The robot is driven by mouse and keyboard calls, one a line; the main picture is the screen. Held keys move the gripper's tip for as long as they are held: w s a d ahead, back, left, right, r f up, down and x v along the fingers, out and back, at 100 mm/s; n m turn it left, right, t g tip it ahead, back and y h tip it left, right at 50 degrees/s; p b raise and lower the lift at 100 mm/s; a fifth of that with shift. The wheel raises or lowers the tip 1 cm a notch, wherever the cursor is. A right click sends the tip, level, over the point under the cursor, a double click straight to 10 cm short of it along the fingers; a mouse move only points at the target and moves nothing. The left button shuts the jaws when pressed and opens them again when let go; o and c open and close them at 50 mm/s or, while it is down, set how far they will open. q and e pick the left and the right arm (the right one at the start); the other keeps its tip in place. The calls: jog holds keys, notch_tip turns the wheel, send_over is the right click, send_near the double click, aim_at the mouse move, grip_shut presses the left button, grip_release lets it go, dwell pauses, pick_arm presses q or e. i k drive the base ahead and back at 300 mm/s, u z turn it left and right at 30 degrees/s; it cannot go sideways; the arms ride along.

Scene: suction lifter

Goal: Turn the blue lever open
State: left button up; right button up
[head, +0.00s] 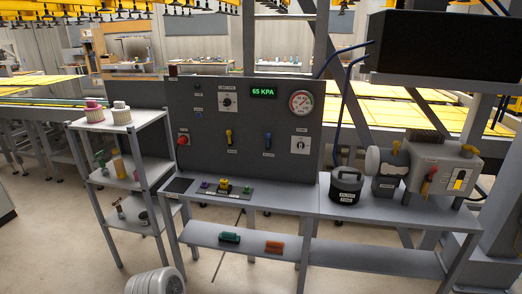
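The blue lever (267,141) is on the dark upright control panel (249,165), right of the panel's middle. It looks roughly upright, with a small label below it. A similar yellow lever (229,137) is to its left.
The panel also has a green "65 KPA" display (263,92), a round gauge (301,102), knobs and a red button (182,140). A grey bench (300,205) runs below, with a black canister (346,185) and a pump-like machine (437,170) at right. A shelf rack (143,168) stands left.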

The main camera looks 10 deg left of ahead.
aim_at(268, 135)
jog(key=u, duration=1.25)
jog(key=i, duration=0.85)
jog(key=z, duration=0.15)
